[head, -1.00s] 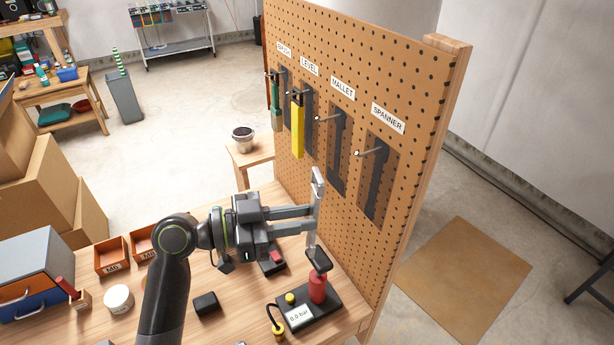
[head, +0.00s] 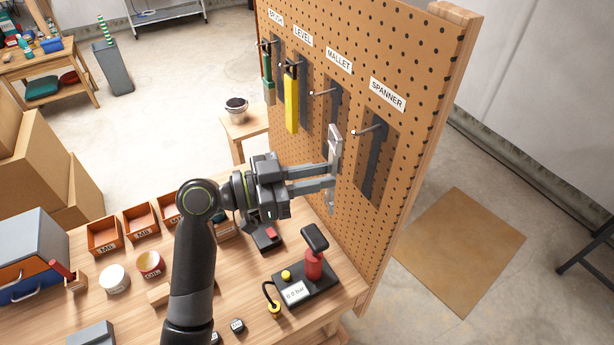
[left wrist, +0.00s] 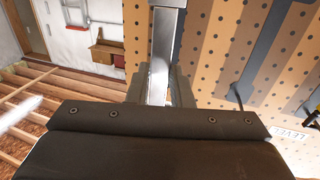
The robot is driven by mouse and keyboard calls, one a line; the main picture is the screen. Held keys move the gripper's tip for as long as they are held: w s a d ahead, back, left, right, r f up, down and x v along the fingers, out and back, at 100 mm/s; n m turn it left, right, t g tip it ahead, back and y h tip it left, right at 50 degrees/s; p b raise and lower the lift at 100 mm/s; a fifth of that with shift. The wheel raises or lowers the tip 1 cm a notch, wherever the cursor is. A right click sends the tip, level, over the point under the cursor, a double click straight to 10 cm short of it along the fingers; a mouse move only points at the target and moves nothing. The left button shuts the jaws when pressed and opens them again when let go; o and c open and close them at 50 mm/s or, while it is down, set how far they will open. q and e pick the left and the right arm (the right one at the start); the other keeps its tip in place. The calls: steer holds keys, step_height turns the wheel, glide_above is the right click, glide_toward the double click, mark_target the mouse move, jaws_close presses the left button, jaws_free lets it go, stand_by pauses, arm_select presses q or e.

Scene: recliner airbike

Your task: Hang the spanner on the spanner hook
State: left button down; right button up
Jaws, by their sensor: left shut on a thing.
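My left gripper (head: 330,182) is shut on the grey metal spanner (head: 335,144) and holds it roughly upright in front of the pegboard, near the mallet and spanner places. In the left wrist view the spanner (left wrist: 162,55) runs up between the fingers. The spanner hook (head: 370,130) is a peg under the SPANNER label (head: 387,93), over a dark spanner outline (head: 373,165). It is bare and lies to the right of the held spanner; the spanner looks apart from it. My right gripper is not in view.
The pegboard (head: 420,90) also bears a green brush (head: 267,85) and a yellow level (head: 291,105). The mallet hook (head: 325,92) is empty and close to the spanner. A pump with a red body (head: 314,265) stands on the workbench below, with orange bins (head: 104,236) to the left.

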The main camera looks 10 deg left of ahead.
mark_target(328, 172)
arm_select(q)
steer(key=shift+w+d, duration=0.3)
steer(key=shift+d, duration=0.15)
steer(key=shift+w+d, duration=0.6)
steer(key=shift+d, duration=0.25)
steer(key=shift+w+d+f+b, duration=0.3)
steer(key=shift+w+d+b, duration=0.2)
steer(key=shift+d, duration=0.1)
steer(key=shift+w+d+f+b, duration=0.25)
steer(key=shift+w+d+b, duration=0.1)
steer(key=shift+d+b, duration=0.15)
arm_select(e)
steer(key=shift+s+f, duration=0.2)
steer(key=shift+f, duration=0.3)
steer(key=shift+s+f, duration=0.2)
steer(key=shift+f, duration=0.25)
arm_select(q)
steer(key=c, duration=1.2)
jaws_free()
